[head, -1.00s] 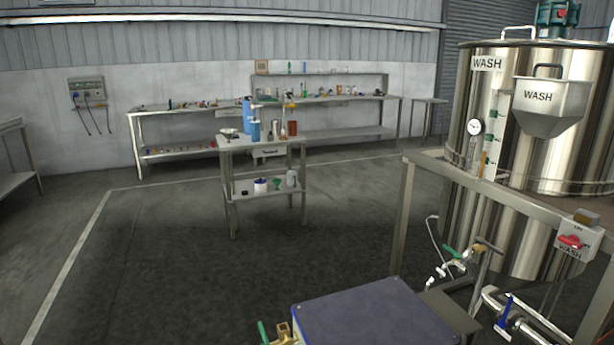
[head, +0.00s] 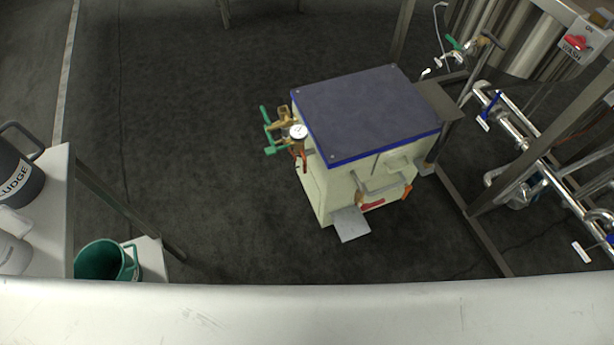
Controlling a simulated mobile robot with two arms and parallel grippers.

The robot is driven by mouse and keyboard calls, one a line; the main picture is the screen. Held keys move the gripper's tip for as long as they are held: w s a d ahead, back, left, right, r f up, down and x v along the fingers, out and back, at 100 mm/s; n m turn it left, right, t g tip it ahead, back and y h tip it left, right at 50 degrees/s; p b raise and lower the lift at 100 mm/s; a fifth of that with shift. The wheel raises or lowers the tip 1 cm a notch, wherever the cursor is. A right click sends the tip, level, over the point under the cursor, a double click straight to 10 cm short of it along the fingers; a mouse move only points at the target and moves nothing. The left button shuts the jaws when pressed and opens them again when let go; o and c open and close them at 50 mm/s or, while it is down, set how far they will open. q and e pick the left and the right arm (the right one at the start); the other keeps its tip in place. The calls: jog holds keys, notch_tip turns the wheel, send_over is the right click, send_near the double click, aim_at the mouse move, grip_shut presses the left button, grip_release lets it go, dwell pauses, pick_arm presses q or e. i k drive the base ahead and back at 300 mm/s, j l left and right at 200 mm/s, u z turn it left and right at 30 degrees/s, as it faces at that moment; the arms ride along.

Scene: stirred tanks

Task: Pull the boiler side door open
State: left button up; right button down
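The boiler (head: 322,187) is a cream box with a dark blue top (head: 365,112), standing on the floor right of the middle in the head view. Brass fittings with green levers and a round gauge (head: 298,132) sit on its left side. A grey bar-like handle (head: 383,184) runs across its near face, with a red mark below it. A light grey plate (head: 350,223) juts out at its lower near corner. I cannot tell which panel is the side door or whether it is shut. Neither of my grippers shows.
A bench with a dark "SLUDGE" jug (head: 20,172) stands at the left, with a green bucket (head: 103,261) beside it. Steel frame and pipes (head: 530,140) with a "WASH" switch box (head: 583,42) fill the right. Dark floor (head: 200,150) left of the boiler is clear.

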aim_at(313, 189)
jog(key=i+j+z, duration=0.15)
jog(key=i+z, duration=0.3)
jog(key=i+j+z, duration=0.25)
jog(key=z, duration=0.25)
jog(key=i, duration=0.05)
